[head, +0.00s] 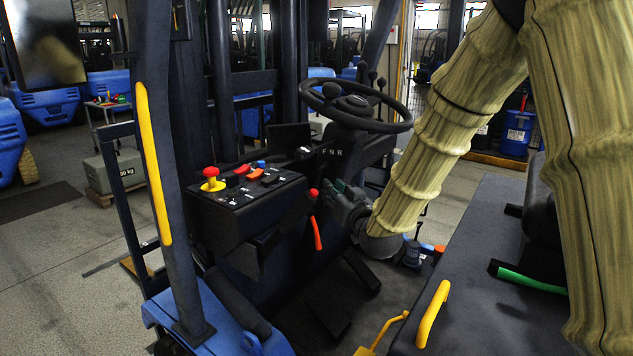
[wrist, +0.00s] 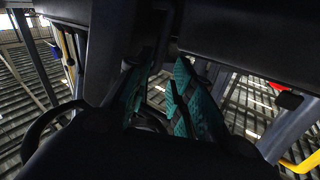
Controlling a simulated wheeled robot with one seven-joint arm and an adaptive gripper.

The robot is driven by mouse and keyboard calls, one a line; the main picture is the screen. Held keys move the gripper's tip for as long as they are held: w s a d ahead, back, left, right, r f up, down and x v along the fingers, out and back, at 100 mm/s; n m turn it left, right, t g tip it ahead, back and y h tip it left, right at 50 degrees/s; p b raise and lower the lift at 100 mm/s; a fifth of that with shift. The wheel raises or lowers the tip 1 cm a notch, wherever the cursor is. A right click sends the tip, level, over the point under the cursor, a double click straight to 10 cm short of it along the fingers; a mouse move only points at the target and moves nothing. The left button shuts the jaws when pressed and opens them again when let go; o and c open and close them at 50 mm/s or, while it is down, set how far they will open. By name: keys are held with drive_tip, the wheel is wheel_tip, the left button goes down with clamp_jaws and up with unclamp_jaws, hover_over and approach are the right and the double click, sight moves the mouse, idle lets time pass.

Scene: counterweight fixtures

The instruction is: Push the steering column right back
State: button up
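The steering column (head: 345,152) is a dark housing marked F N R in the head view, with the black steering wheel (head: 357,106) on top. My gripper (head: 338,187) is below the column, its teal-padded fingers pointing up and to the left. In the wrist view, my gripper (wrist: 160,95) has its two fingers apart, with a lit gap between the pads and nothing clearly held. Dark housings lie close above the fingertips there, and part of the wheel rim (wrist: 45,125) shows at left. Whether a finger touches the column cannot be told.
A red-knobbed lever (head: 313,193) and an orange handle (head: 317,233) are just left of my gripper. A control console (head: 250,200) with a red mushroom button (head: 211,173) stands further left. The seat (head: 460,265) is at right, with a yellow grab handle (head: 432,313).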

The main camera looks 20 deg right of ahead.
sight(319, 179)
drive_tip(key=w, duration=0.2)
drive_tip(key=w+p, duration=0.1)
drive_tip(key=w, duration=0.2)
drive_tip(key=w+a, duration=0.1)
drive_tip(key=w, duration=0.1)
drive_tip(key=shift+w+r+p, duration=0.3)
drive_tip(key=shift+w+p, duration=0.05)
drive_tip(key=shift+w+f, duration=0.5)
drive_tip(key=shift+w, duration=0.05)
drive_tip(key=shift+s+r, duration=0.15)
drive_tip(key=shift+r, duration=0.05)
clamp_jaws()
